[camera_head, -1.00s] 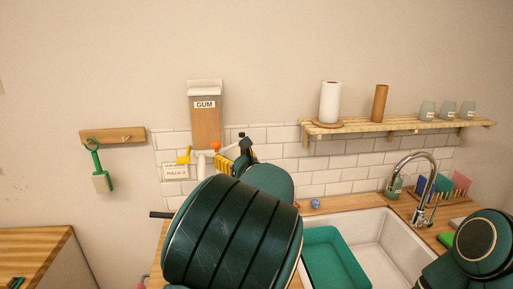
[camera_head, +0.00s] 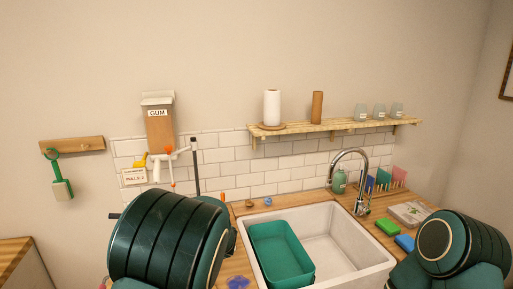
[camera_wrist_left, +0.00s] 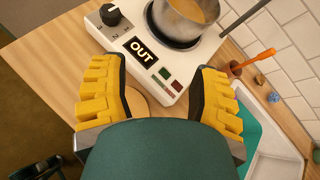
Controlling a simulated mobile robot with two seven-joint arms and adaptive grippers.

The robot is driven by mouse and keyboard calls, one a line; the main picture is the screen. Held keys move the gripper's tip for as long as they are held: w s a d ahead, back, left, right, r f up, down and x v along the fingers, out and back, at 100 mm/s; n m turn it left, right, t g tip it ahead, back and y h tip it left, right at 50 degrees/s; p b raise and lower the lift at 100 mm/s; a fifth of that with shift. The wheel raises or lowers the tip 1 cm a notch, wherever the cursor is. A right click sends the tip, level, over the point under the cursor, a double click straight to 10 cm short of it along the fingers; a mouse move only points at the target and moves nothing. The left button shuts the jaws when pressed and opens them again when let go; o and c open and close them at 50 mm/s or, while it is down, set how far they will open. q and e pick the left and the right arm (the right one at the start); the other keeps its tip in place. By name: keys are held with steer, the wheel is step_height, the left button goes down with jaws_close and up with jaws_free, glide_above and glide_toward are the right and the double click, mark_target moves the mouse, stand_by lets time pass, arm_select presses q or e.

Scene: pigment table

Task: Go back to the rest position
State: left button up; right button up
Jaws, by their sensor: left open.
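My left arm (camera_head: 165,240) fills the lower left of the head view as a dark green rounded link, and its gripper is hidden behind it there. In the left wrist view my left gripper (camera_wrist_left: 158,70) is open, its two yellow ribbed fingers wide apart with nothing between them but wooden counter and the front of a white hot plate (camera_wrist_left: 170,70). My right arm (camera_head: 460,245) shows at the lower right of the head view. Its gripper is out of the picture.
A metal pot (camera_wrist_left: 185,20) with tan contents stands on the hot plate, labelled OUT. A GUM dispenser (camera_head: 160,128) hangs on the wall. A white sink (camera_head: 335,240) holds a green tub (camera_head: 280,252). Behind it stands a tap (camera_head: 362,180); a wall shelf (camera_head: 330,126) runs above.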

arm_select(q)
steer(key=s+d+f+n+g+h, duration=0.2)
steer(key=s+f+n+g+h, duration=0.25)
steer(key=s+f, duration=0.55)
steer(key=s+d+f+n+g+h, duration=0.25)
steer(key=s+f+n, duration=0.45)
steer(key=f, duration=0.5)
steer(key=s+d+f+n+h, duration=0.1)
steer(key=s+d+n+h, duration=0.2)
steer(key=s+n, duration=0.4)
steer(key=s+d+f+n+h, duration=0.2)
steer(key=s+n, duration=0.4)
steer(key=n, duration=0.2)
step_height(320, 180, down, 7)
steer(key=b, duration=0.6)
steer(key=shift+s+d+t+b, duration=0.3)
steer(key=shift+s+d+b, duration=0.05)
arm_select(e)
step_height(320, 180, down, 7)
steer(key=s, duration=0.1)
steer(key=shift+f, duration=0.15)
arm_select(q)
steer(key=shift+m, duration=0.25)
